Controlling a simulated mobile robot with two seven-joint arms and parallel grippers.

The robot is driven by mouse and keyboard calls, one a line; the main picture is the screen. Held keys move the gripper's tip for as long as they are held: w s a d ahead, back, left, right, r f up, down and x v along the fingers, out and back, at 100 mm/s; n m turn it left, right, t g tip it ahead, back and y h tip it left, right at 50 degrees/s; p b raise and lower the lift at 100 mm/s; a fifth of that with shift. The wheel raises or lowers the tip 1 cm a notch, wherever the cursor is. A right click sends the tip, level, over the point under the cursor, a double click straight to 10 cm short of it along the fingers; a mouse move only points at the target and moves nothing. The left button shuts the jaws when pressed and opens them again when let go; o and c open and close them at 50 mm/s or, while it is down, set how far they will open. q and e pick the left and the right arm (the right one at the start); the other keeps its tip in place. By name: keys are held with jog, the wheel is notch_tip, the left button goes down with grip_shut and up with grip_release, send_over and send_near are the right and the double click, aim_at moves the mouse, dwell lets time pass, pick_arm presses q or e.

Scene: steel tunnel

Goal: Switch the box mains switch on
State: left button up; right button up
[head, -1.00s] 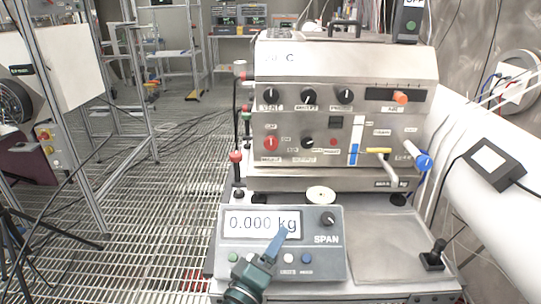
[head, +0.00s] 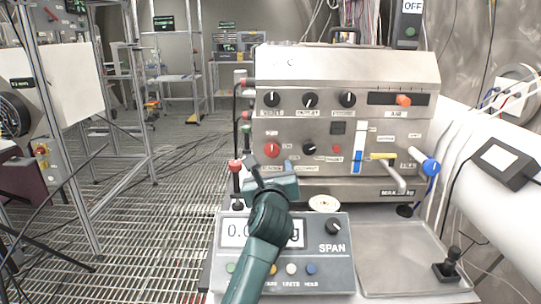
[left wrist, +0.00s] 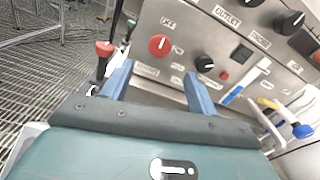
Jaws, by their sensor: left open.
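The steel control box (head: 345,70) stands ahead, its front panel facing me. The panel has a red knob (head: 272,149), which also shows in the left wrist view (left wrist: 159,44), a black knob (head: 309,148) and a dark square (head: 338,128) that looks like a rocker. My left gripper (head: 270,168) is raised in front of the panel's lower left. In the left wrist view its two blue fingers (left wrist: 157,82) are apart and empty, below the red knob. My right gripper is out of view.
A scale display (head: 233,232), partly hidden by my left arm, lies in front of the box. A yellow-handled lever (head: 383,156) and a blue knob (head: 431,167) stick out at the right. Red-topped levers stand at the left. A bare tray (head: 400,255) lies at front right.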

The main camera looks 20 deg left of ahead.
aim_at(272, 151)
pick_arm(q)
jog(key=x, duration=1)
jog(key=shift+f+b, duration=0.1)
jog(key=shift+b, duration=0.2)
jog(key=shift+w, duration=0.25)
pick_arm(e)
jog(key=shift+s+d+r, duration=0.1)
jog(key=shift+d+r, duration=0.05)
pick_arm(q)
jog(key=c, duration=1)
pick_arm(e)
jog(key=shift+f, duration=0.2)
